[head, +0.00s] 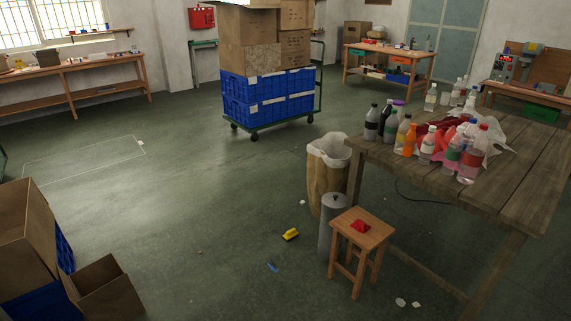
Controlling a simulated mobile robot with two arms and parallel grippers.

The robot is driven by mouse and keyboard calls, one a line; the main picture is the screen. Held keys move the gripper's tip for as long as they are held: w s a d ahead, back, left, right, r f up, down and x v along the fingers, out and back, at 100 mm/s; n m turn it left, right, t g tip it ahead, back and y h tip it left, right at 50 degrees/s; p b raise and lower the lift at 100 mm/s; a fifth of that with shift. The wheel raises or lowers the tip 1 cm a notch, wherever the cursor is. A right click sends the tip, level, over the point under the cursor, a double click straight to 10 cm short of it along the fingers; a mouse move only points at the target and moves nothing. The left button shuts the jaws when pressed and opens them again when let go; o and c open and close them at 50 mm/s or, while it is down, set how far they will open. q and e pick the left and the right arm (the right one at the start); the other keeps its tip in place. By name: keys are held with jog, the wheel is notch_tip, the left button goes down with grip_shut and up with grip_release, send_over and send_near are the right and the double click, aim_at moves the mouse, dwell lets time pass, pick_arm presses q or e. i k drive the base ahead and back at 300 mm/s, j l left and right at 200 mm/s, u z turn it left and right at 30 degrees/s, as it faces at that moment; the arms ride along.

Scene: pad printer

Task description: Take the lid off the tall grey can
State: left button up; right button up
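The tall grey can (326,238) stands upright on the floor in the head view, right of the middle. Its round grey lid (336,201) sits on top, with a small dark spot at its centre. The lower right side of the can is hidden behind a wooden stool. Neither of my grippers shows in the head view.
The wooden stool (363,229) with a red item (360,226) stands against the can's right side in view. A tan bin with a white liner (329,148) is just behind. A wooden table (510,180) with several bottles is right. Floor left of the can is mostly clear, with a yellow item (291,234).

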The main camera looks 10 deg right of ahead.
aim_at(334, 201)
jog(key=i+j+z, duration=0.45)
jog(key=j+z, duration=0.15)
jog(key=i+j+z, duration=0.1)
jog(key=j+z, duration=0.2)
jog(key=j, duration=0.2)
jog(key=i, duration=0.35)
